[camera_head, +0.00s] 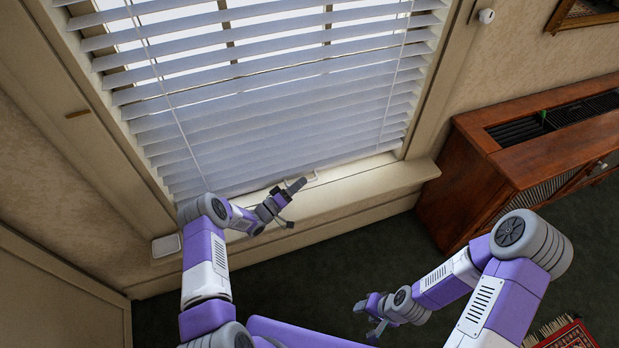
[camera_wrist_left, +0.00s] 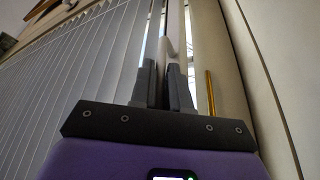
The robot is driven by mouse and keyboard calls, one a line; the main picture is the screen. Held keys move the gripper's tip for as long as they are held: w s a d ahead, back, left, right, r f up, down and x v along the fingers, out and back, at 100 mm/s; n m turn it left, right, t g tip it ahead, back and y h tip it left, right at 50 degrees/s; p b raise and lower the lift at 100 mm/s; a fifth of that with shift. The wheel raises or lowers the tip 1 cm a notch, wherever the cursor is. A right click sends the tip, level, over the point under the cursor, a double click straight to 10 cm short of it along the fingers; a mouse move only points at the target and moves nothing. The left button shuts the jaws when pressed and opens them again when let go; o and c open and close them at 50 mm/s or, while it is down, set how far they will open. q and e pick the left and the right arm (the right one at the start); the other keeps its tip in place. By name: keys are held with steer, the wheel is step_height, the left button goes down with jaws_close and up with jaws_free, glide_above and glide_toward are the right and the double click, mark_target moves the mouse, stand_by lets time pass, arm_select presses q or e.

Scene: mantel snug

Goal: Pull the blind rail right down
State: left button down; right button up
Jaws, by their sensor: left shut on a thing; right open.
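The white slatted blind (camera_head: 270,100) covers the window, and its lower slats are stacked close together just above the sill. Its bottom rail (camera_head: 340,158) runs along the lower edge, partly hidden behind my left gripper. My left gripper (camera_head: 290,188) is at the middle of that edge. In the left wrist view its fingers (camera_wrist_left: 165,88) are nearly together on a narrow pale part of the rail (camera_wrist_left: 172,40), and the slats (camera_wrist_left: 85,75) stand to the left. My right gripper (camera_head: 368,312) is open and empty, low over the dark floor, away from the blind.
The window sill (camera_head: 365,180) projects just below the blind. A small white box (camera_head: 166,245) is at the sill's left end. A reddish wooden cabinet (camera_head: 535,150) stands at the right. A patterned rug (camera_head: 570,335) lies at the lower right. The floor before the sill is clear.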

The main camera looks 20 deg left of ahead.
arm_select(q)
steer(key=shift+f, duration=0.15)
steer(key=c, duration=1.5)
jaws_free()
steer(key=shift+o, duration=0.2)
steer(key=shift+p+v, duration=0.75)
steer(key=shift+v, duration=3)
arm_select(e)
steer(key=shift+r, duration=0.7)
